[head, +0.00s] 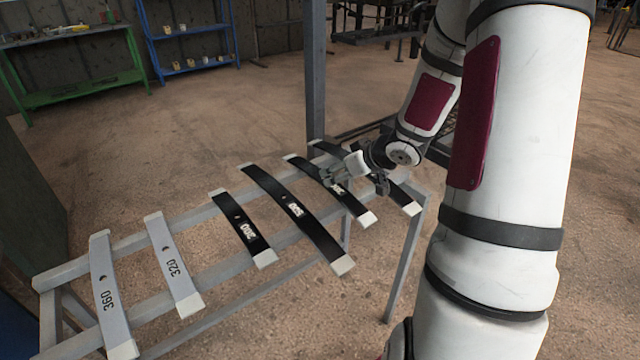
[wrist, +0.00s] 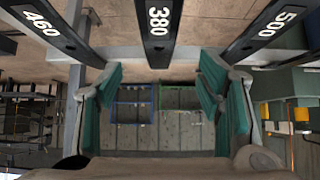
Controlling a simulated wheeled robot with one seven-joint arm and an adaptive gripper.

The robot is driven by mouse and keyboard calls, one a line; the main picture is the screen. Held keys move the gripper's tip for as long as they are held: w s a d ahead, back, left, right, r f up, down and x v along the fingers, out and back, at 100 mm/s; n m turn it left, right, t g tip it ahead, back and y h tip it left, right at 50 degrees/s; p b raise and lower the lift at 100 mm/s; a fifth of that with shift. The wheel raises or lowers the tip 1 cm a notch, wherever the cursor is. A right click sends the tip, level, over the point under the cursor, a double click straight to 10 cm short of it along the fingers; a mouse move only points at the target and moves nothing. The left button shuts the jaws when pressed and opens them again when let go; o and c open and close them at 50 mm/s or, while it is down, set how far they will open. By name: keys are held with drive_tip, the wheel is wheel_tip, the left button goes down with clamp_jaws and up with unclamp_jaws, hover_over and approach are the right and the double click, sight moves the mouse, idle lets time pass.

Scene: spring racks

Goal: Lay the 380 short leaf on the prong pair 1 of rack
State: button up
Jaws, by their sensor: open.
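The 380 leaf (wrist: 159,35) is black with a pale number. In the wrist view it hangs down at top centre, its near end between my fingertips sideways. My gripper (wrist: 158,72) is open, with green-padded fingers apart and nothing held. In the head view the gripper (head: 355,178) is over the right part of the rack (head: 215,278), at the 380 leaf (head: 352,206), and partly hides it. I cannot tell whether the fingers are above the leaf or around it. The prong pair 1 cannot be made out.
Beside the 380 lie the 500 leaf (head: 310,225) and the 460 leaf (wrist: 45,33). A shorter black leaf (head: 240,222) and grey leaves 320 (head: 172,255) and 360 (head: 103,285) lie to the left. A grey post (head: 315,70) stands behind the rack.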

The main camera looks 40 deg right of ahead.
sight(324, 178)
drive_tip(key=b+x, duration=0.4)
drive_tip(key=x, duration=0.6)
drive_tip(key=shift+w+d+f, duration=0.1)
drive_tip(key=shift+w+f, duration=0.05)
clamp_jaws()
